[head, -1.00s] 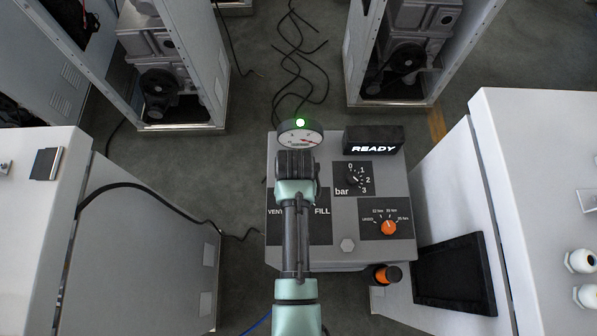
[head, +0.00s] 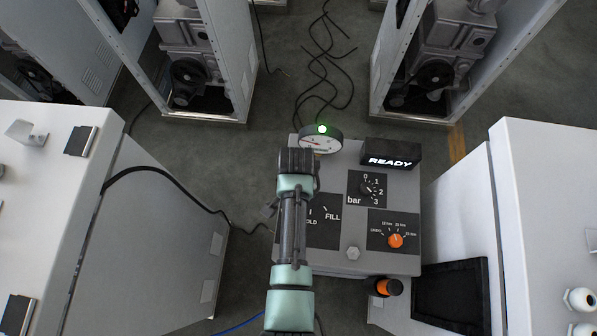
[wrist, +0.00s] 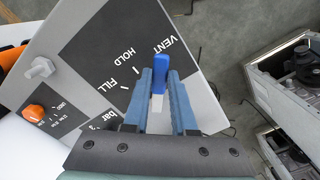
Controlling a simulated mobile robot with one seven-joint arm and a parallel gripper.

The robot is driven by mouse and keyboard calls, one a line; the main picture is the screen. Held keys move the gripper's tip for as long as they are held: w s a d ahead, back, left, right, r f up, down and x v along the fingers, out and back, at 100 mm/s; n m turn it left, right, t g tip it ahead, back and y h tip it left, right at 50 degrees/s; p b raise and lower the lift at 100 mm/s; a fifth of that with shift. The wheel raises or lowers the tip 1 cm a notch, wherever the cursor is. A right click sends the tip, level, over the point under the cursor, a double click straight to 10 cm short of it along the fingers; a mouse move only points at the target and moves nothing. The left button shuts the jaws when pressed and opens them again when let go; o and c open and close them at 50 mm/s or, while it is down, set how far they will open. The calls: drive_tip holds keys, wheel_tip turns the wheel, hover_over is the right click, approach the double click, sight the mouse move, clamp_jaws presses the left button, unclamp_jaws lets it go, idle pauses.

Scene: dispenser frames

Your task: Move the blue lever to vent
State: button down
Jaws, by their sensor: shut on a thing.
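The blue lever (wrist: 162,67) sits on the dark label plate of the grey control box, its tip near the word VENT in the wrist view. HOLD and FILL are printed farther left on that plate. My gripper (wrist: 160,78) is shut on the lever, with one blue-grey finger on each side of it. In the head view my gripper (head: 298,160) hangs over the left part of the control box (head: 340,262). My arm hides the lever and the VENT word there, while FILL and part of HOLD show.
A round gauge (head: 320,143) with a lit green lamp tops the box, beside a READY display (head: 390,156). A bar knob (head: 366,188) and an orange timer knob (head: 396,241) are on the right. White cabinets (head: 540,200) flank the box. Cables lie on the floor behind.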

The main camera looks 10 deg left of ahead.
drive_tip(key=shift+w, duration=0.1)
idle(0.3)
drive_tip(key=c, duration=0.7)
unclamp_jaws()
wheel_tip(320, 180, up, 13)
drive_tip(key=shift+b, duration=0.65)
